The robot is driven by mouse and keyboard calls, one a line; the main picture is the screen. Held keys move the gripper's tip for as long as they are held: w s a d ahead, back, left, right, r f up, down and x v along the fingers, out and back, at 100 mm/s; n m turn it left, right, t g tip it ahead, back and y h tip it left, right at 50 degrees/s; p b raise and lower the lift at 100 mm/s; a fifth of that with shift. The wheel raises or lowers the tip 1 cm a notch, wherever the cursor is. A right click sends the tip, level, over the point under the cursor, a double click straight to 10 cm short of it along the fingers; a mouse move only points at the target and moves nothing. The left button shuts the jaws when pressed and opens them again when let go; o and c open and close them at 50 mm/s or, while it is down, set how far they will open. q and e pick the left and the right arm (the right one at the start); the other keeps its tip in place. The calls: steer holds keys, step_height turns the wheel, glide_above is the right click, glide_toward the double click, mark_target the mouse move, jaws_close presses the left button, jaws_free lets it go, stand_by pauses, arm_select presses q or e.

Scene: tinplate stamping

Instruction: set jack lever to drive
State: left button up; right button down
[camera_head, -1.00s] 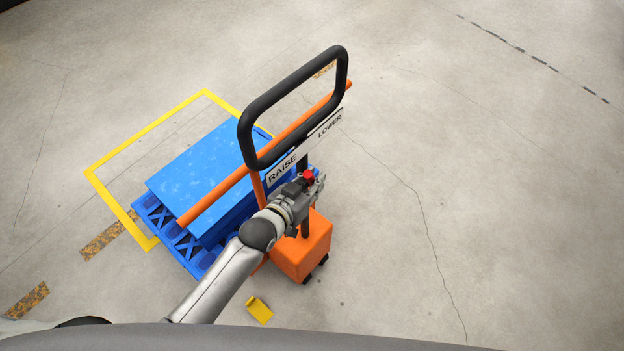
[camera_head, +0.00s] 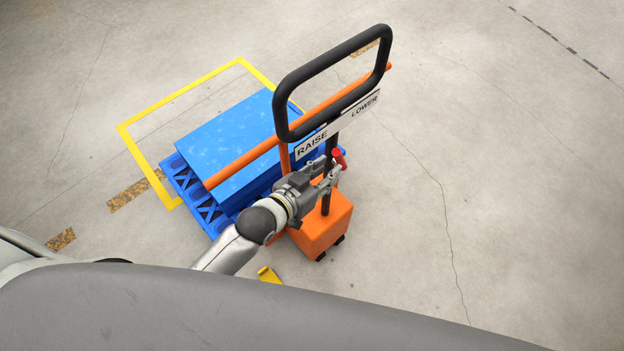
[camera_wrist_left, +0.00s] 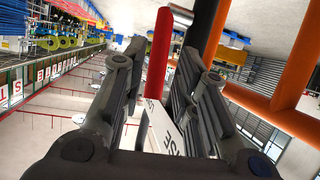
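The orange pallet jack (camera_head: 321,225) stands with its black loop handle (camera_head: 283,105) upright. A label plate (camera_head: 337,125) on it reads RAISE at left and LOWER at right. The red jack lever (camera_head: 339,158) sticks out below the plate, just beyond my left gripper's fingertips. My left gripper (camera_head: 328,177) is beside the mast. In the left wrist view the red lever (camera_wrist_left: 160,55) appears in the gap between the two spread fingers (camera_wrist_left: 155,85); whether either finger touches it I cannot tell. My right gripper is out of view.
A blue load (camera_head: 225,140) sits on a blue pallet (camera_head: 183,183) at the jack's left, within a yellow floor outline (camera_head: 180,92). A yellow piece (camera_head: 268,274) lies near the jack's base. The floor at right is clear.

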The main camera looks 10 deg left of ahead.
arm_select(q)
steer(key=shift+v, duration=2.65)
steer(key=shift+c, duration=0.4)
